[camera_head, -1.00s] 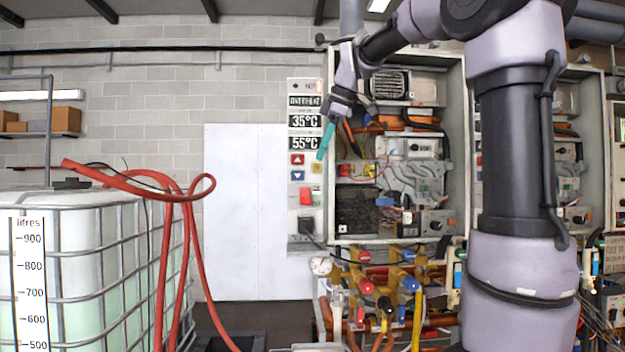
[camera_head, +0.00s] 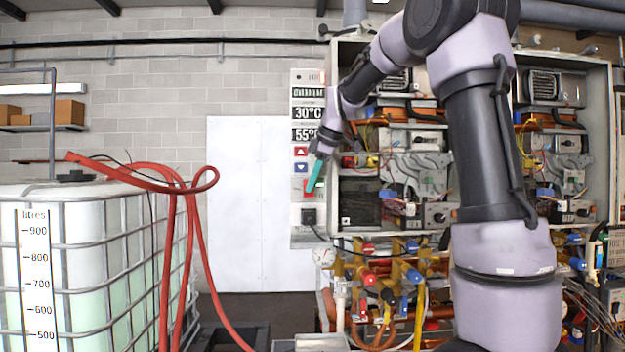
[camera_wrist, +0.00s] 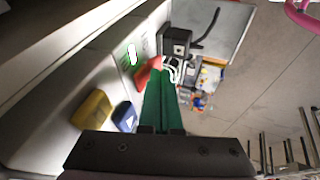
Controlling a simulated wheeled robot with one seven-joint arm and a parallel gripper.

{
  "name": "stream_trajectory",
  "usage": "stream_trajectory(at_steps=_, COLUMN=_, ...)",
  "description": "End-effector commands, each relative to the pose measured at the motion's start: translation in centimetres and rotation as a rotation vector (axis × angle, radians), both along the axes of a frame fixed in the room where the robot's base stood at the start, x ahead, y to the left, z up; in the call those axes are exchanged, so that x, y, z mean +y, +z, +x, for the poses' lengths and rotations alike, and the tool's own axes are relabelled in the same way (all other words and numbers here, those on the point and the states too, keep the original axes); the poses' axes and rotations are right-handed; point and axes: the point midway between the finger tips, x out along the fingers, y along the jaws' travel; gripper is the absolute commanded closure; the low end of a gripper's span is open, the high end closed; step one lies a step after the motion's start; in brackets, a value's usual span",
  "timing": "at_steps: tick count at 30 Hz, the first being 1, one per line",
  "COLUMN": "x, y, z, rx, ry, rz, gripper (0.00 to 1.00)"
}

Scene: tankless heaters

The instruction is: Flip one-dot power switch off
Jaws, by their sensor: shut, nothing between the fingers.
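The white control panel (camera_head: 305,232) carries a red power switch (camera_head: 309,188) low down, partly hidden by my fingers. The red switch also shows in the wrist view (camera_wrist: 147,73), right at the fingertips, with a lit green mark (camera_wrist: 132,53) beside it. Dots on it cannot be made out. My gripper (camera_head: 313,182) has teal fingers, shut together and empty, pointing down at the switch. In the wrist view, my gripper (camera_wrist: 163,85) overlaps the switch's edge; whether they touch is unclear.
A red up button (camera_head: 301,152) and blue down button (camera_head: 300,168) sit above the switch. A yellow button (camera_wrist: 92,110) is near my fingers. A black plug (camera_head: 309,216) with a cable is below. Open heater cabinets stand right; a red hose (camera_head: 170,240) and tank (camera_head: 95,260) stand left.

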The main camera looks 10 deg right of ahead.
Motion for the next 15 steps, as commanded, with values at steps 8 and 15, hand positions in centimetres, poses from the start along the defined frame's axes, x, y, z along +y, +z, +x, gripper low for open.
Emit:
stream_trajectory(at_steps=8, x=-0.03, y=0.02, z=-0.01, rx=-0.002, ry=0.0, rz=-0.001, gripper=1.0)
stream_trajectory(at_steps=15, x=-0.13, y=-0.38, z=0.13, rx=-0.06, ry=0.0, rz=-0.009, gripper=1.0)
